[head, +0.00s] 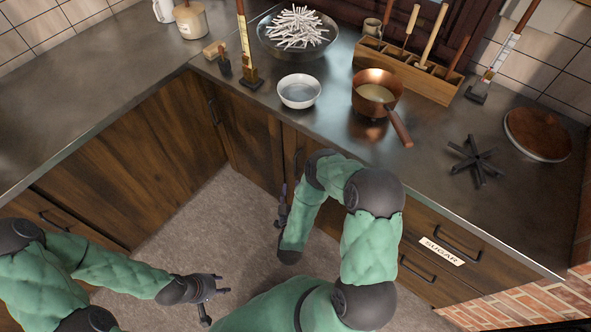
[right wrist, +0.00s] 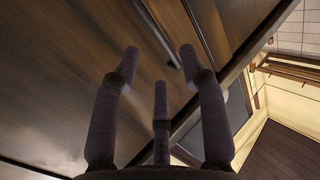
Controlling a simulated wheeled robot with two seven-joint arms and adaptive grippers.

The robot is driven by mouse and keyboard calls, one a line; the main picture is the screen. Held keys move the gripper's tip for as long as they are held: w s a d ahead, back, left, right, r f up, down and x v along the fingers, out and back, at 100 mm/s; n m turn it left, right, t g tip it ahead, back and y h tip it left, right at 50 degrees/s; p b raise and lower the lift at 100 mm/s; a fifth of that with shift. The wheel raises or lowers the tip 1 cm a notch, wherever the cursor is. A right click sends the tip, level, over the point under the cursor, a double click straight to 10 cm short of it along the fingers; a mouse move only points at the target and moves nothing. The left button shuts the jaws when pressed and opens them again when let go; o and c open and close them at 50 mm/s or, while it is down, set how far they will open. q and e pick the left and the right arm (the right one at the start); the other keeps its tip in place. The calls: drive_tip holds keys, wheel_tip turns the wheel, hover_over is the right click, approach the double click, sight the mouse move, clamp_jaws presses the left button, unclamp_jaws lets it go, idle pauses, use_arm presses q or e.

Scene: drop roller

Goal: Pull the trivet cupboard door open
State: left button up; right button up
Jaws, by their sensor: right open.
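No door in view bears a readable trivet label. A shut wooden cupboard door (head: 252,148) stands beside the corner under the right-hand counter. To its right is another shut door, partly hidden by my right arm, with a dark bar handle (head: 295,166). My right gripper (head: 283,203) is in front of these fronts, low and pointing up. In the right wrist view its fingers (right wrist: 158,62) are spread and empty, with a dark bar handle (right wrist: 162,42) beyond the tips, apart from them. My left gripper (head: 217,284) is open and empty over the floor.
A black star-shaped trivet (head: 476,158) lies on the counter (head: 330,130). A SUGAR drawer (head: 441,251) is right of my arm. The floor (head: 190,235) is clear.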

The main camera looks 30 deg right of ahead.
drive_tip(key=b, duration=0.3)
hover_over(296, 175)
drive_tip(key=shift+w+d+r+h, duration=0.15)
drive_tip(key=shift+w+r+h, duration=0.1)
drive_tip(key=shift+h, duration=0.15)
drive_tip(key=shift+s, duration=0.1)
clamp_jaws()
